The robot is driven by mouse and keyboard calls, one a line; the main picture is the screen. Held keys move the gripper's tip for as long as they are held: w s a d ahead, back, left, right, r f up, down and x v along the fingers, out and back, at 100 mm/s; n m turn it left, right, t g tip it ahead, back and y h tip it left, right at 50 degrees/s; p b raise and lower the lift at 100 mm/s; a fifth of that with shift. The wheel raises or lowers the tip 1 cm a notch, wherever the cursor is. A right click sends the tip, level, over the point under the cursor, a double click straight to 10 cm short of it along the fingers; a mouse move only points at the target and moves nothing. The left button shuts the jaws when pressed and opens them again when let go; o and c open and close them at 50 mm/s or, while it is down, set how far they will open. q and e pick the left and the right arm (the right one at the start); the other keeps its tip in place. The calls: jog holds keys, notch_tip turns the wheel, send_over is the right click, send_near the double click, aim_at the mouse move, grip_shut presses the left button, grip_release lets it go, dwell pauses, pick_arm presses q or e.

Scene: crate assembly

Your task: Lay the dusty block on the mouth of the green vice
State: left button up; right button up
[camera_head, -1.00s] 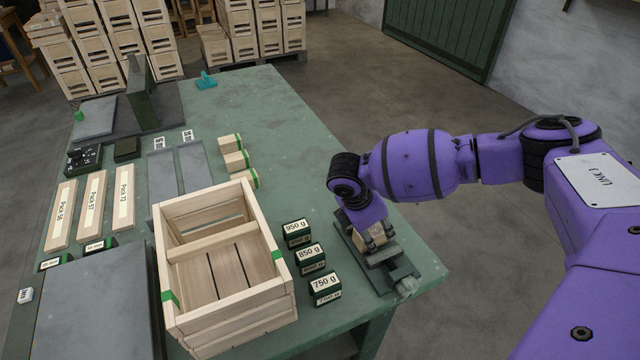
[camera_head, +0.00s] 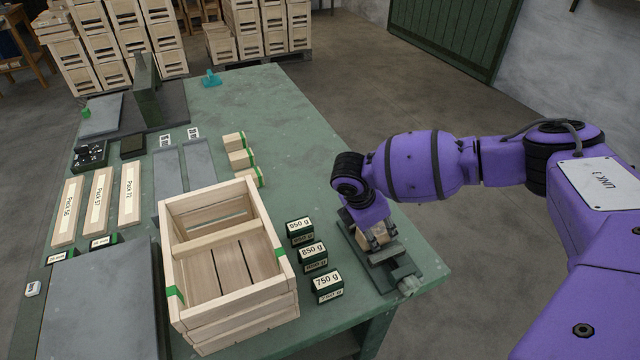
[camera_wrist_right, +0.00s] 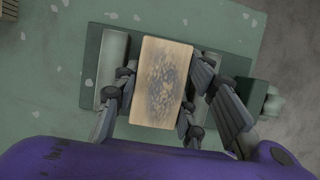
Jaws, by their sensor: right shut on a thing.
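The dusty block (camera_wrist_right: 160,84) is a pale wooden block with a grey smudge on its top. It also shows in the head view (camera_head: 373,238), low over the green vice (camera_head: 405,272) near the table's right corner. My right gripper (camera_wrist_right: 157,88) is shut on the block, with fingers along both long sides. In the wrist view the vice (camera_wrist_right: 93,62) lies under the block, its jaws showing to both sides. I cannot tell whether the block touches the vice. My left gripper is not in view.
An open wooden crate (camera_head: 238,305) stands left of the vice. Weight blocks marked 950 g (camera_head: 300,230), 850 g (camera_head: 312,256) and 750 g (camera_head: 327,287) stand between them. Small wooden blocks (camera_head: 240,158) lie behind the crate. The table's far middle (camera_head: 290,130) is clear.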

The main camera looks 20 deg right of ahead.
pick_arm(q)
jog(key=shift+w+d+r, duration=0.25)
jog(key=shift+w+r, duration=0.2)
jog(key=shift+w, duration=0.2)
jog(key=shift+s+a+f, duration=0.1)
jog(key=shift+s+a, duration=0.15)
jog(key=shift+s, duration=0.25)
pick_arm(e)
jog(key=shift+f, duration=0.15)
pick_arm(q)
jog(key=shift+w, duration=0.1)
pick_arm(e)
jog(key=shift+f, duration=0.15)
